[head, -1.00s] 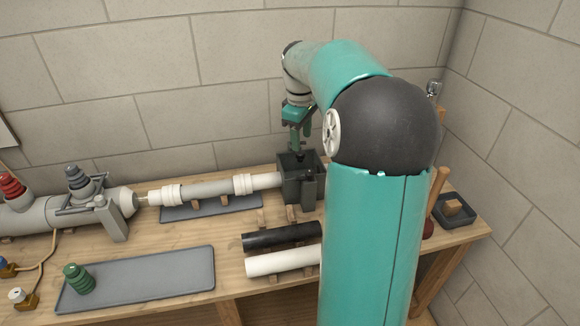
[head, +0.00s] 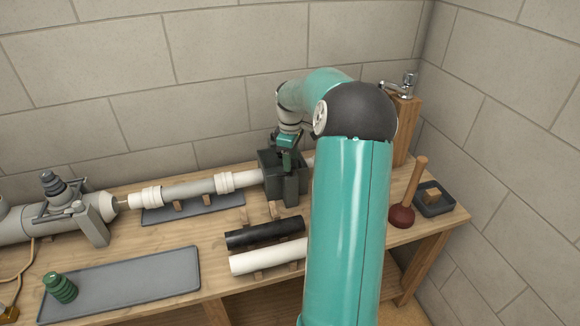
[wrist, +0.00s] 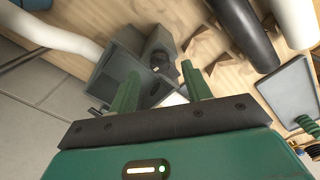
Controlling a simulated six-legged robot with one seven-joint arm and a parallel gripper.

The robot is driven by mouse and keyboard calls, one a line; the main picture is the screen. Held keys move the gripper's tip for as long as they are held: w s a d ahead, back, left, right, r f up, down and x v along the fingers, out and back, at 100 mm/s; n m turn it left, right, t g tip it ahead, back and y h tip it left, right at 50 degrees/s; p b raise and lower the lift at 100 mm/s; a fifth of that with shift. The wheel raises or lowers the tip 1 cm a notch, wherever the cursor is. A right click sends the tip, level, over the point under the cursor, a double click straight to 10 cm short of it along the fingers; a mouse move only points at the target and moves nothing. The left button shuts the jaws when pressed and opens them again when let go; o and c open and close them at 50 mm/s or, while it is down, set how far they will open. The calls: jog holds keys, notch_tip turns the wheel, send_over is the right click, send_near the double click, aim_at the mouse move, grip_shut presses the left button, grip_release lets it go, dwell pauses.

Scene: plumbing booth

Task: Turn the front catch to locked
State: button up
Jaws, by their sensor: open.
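A dark grey box-like clamp (head: 268,167) stands on the bench around the white pipe, with a tall block at its front; it also shows in the wrist view (wrist: 112,68). A grey block with a round dark part (wrist: 158,56) shows in the wrist view; I take it for the front catch, but its turned position cannot be told. My gripper (head: 286,160) is low over the front of the clamp. In the wrist view my gripper (wrist: 164,74) has its two green fingers apart with nothing held, and the catch lies just beyond their tips. Contact cannot be told.
A white pipe (head: 195,190) runs left from the clamp to a grey fitting (head: 90,213). A black pipe (head: 265,232) and a white pipe (head: 268,255) lie in front. A plunger (head: 404,214) and a small tray (head: 433,207) stand at right.

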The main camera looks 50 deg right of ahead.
jog(key=shift+f, duration=1.9)
jog(key=shift+c, duration=0.2)
jog(key=c, duration=1)
jog(key=shift+o, duration=0.2)
